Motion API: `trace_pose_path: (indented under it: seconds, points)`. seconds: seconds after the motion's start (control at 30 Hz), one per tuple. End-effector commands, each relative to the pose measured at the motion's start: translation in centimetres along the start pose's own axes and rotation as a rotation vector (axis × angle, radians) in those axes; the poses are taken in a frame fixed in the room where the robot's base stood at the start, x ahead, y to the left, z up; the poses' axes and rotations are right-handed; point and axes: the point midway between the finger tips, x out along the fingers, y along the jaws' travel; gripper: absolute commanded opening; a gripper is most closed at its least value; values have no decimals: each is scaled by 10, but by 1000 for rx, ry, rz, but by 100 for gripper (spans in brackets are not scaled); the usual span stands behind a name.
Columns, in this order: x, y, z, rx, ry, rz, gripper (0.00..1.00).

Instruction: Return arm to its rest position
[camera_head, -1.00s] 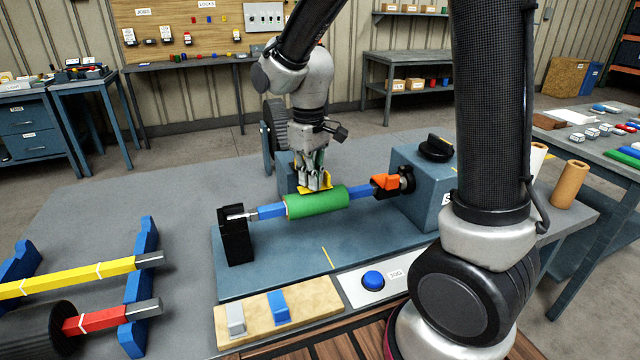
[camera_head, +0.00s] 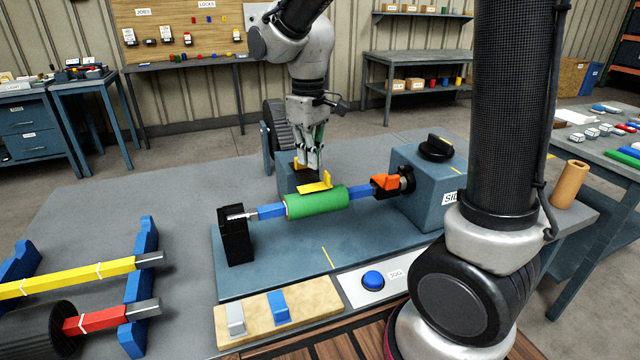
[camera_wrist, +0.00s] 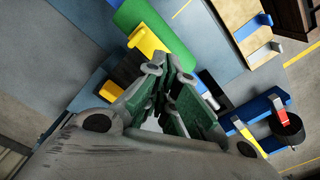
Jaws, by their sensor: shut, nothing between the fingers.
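My gripper (camera_head: 309,170) is shut and empty. In the head view it hangs fingers-down just above and behind the yellow tab (camera_head: 315,187), with a small gap between them. The yellow tab lies at the back edge of the green roller (camera_head: 317,202). In the wrist view the gripper's fingers (camera_wrist: 172,72) point toward the yellow tab (camera_wrist: 148,40) and the green roller (camera_wrist: 160,30). The roller sits on a blue bar (camera_head: 271,211) between a black end stand (camera_head: 235,238) and the blue housing with an orange clip (camera_head: 385,182).
A wooden block with grey and blue pieces (camera_head: 322,296) and a blue JOG button (camera_head: 373,279) are at the front. Yellow (camera_head: 80,275) and red (camera_head: 90,324) bars rest on blue supports at left. A black knob (camera_head: 436,148) tops the housing. Air above the roller is free.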

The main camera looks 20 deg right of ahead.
Motion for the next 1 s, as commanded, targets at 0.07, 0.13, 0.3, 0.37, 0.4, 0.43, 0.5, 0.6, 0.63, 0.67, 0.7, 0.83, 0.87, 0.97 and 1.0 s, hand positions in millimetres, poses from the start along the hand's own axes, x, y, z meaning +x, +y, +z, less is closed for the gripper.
trace_pose_path:
  seconds: [0.07, 0.13, 0.3, 0.37, 0.4, 0.43, 0.5, 0.6, 0.63, 0.67, 0.7, 0.83, 0.87, 0.97, 1.0]
  points:
    - [0, 0, 0, 0, 0, 0, 0]
    - [0, 0, 0, 0, 0, 0, 0]
    - [0, 0, 0, 1, 1, 0, 0]
    - [0, 0, 0, 15, -1, 0, 0]
    - [4, -1, 5, 31, -14, -2, 0]
    - [8, -2, 11, 39, -27, -4, 0]
    - [9, -4, 33, 68, -42, -5, 0]
    - [-4, 2, 68, 131, -15, -2, 0]
    - [-9, 5, 80, 154, -1, -1, 0]
    - [-13, 7, 92, 177, 14, 1, 0]
    - [-20, 11, 109, 210, 38, 4, 0]
    - [-37, 20, 164, 321, 129, 20, 0]
    - [-41, 21, 176, 345, 153, 25, 0]
    - [-50, 25, 208, 414, 230, 46, 0]
    - [-53, 26, 217, 435, 257, 54, 0]
